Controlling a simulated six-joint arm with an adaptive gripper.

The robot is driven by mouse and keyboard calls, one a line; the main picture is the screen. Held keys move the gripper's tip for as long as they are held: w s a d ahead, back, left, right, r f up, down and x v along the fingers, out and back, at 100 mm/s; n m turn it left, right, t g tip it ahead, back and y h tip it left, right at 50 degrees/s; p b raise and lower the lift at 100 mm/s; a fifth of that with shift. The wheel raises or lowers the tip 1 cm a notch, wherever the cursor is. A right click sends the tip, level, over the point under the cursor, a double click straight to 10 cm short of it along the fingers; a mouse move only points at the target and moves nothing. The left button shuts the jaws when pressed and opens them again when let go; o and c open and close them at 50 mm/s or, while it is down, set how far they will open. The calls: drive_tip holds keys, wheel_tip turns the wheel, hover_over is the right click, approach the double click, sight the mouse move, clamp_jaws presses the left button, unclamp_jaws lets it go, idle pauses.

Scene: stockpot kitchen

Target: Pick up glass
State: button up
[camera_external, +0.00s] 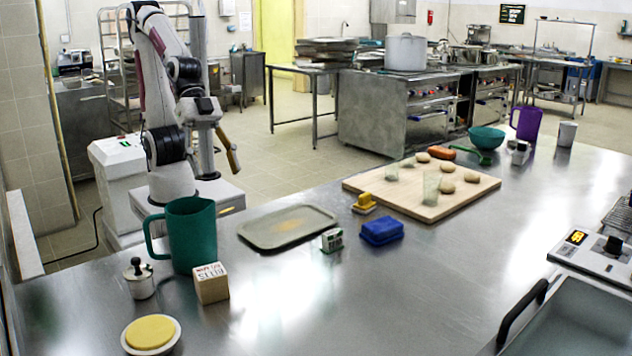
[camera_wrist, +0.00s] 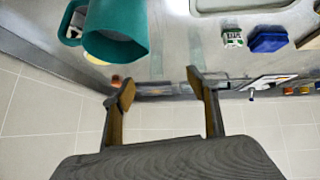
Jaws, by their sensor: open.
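A clear glass (camera_external: 431,187) stands on the wooden cutting board (camera_external: 468,204) in the external view. A second small clear glass (camera_external: 391,172) stands further back on the same board. Neither glass shows in the wrist view. My gripper (camera_external: 231,165) is off the far edge of the table, left of the board and well away from both glasses. In the wrist view my gripper (camera_wrist: 160,86) has its two fingers spread apart with nothing between them.
The table's front middle is clear.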

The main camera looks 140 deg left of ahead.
sight(313, 239)
drive_tip(key=shift+w+a+f+n+t+y, duration=0.85)
drive_tip(key=shift+w+a+f, duration=0.9)
drive_tip(key=shift+w, duration=1.3)
drive_tip(key=shift+w+a+f+n+t+y, duration=0.45)
drive_tip(key=shift+w+a+f+y, duration=0.8)
drive_tip(key=shift+w+f, duration=1.35)
drive_tip(key=shift+w+a+f+n+t+y, duration=0.65)
drive_tip(key=shift+w+a+f+y, duration=0.65)
drive_tip(key=shift+w, duration=2.15)
drive_tip(key=shift+a+f, duration=0.15)
drive_tip(key=shift+f, duration=0.05)
drive_tip(key=shift+x, duration=1.1)
drive_tip(key=shift+w+f, duration=0.15)
